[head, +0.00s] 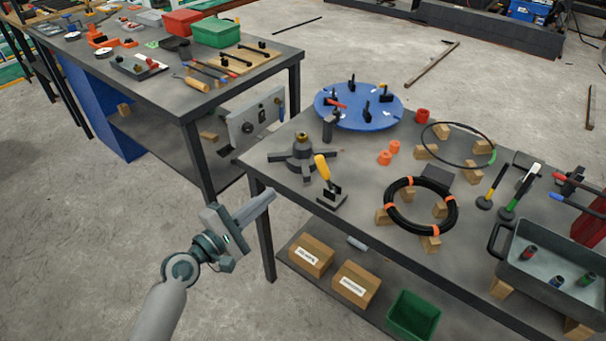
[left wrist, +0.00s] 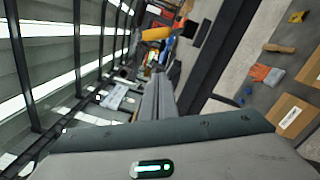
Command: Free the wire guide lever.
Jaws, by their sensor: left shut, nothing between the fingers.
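I take this as the wire guide lever. The yellow handle (left wrist: 155,34) also shows beyond the fingertips in the left wrist view. My left gripper (head: 268,196) is shut and empty. It is in front of the table's left corner, left of the lever and apart from it. Its closed fingers (left wrist: 155,95) show in the left wrist view. My right gripper is not in view.
A dark hub with spread legs (head: 303,152) stands behind the lever. A black coil with orange bands (head: 388,212) rests on wooden blocks to the right. A blue round plate (head: 358,116) stands at the back. Boxes (head: 311,256) lie on the lower shelf. The floor left of the table is clear.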

